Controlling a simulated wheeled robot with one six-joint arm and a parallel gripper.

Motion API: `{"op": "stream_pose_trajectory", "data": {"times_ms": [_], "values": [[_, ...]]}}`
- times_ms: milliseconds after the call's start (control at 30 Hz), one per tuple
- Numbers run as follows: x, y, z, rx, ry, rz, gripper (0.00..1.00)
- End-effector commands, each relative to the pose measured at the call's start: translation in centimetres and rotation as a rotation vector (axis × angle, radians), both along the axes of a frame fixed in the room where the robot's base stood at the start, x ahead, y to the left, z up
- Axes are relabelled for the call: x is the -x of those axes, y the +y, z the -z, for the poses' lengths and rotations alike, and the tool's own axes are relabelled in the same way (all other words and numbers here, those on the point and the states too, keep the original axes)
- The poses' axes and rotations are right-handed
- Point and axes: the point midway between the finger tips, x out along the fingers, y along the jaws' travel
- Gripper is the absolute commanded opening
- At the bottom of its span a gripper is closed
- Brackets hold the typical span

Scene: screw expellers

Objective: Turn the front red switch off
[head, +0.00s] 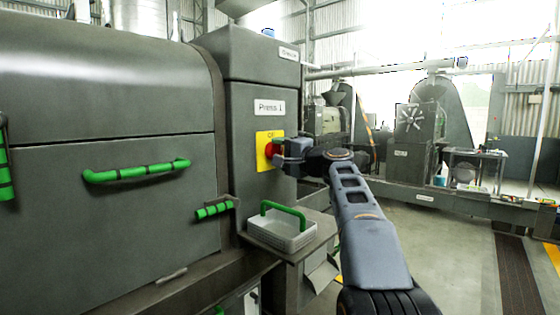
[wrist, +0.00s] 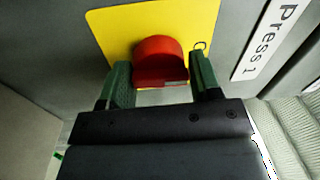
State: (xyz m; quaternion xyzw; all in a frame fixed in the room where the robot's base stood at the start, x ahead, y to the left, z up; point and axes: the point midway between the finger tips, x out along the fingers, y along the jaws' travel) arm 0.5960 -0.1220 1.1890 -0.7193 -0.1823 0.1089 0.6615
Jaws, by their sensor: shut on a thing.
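The red switch (head: 269,149) sits on a yellow plate (head: 262,163) on the front of the grey press cabinet, below a "Press 1" label (head: 269,107). In the wrist view the red switch (wrist: 160,60) is a rounded knob on the yellow plate (wrist: 115,25). My gripper (head: 278,148) is at the switch, with its green fingers (wrist: 162,82) on either side of the knob, shut on it. Part of the knob is hidden by the gripper in the head view. The plate's lettering is only partly readable.
A white basket with a green handle (head: 283,228) stands on a small shelf below the switch. A large grey door with a green handle (head: 128,173) is at the left. Another machine (head: 410,140) stands at the back right. The floor (head: 450,250) at the right is mostly clear.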

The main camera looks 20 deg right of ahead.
Motion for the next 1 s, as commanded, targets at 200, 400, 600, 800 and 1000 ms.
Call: {"op": "stream_pose_trajectory", "data": {"times_ms": [200, 400, 600, 800, 1000], "values": [[-0.27, -0.12, 0.91, 0.069, -0.018, -0.003, 0.34], [-0.26, -0.12, 0.83, 0.097, -0.03, -0.003, 0.34], [-0.27, -0.12, 0.81, 0.102, -0.032, -0.003, 0.34], [-0.28, -0.13, 0.81, 0.102, -0.032, -0.003, 0.34], [-0.24, -0.11, 0.66, 0.101, -0.035, -0.002, 0.74]]}}
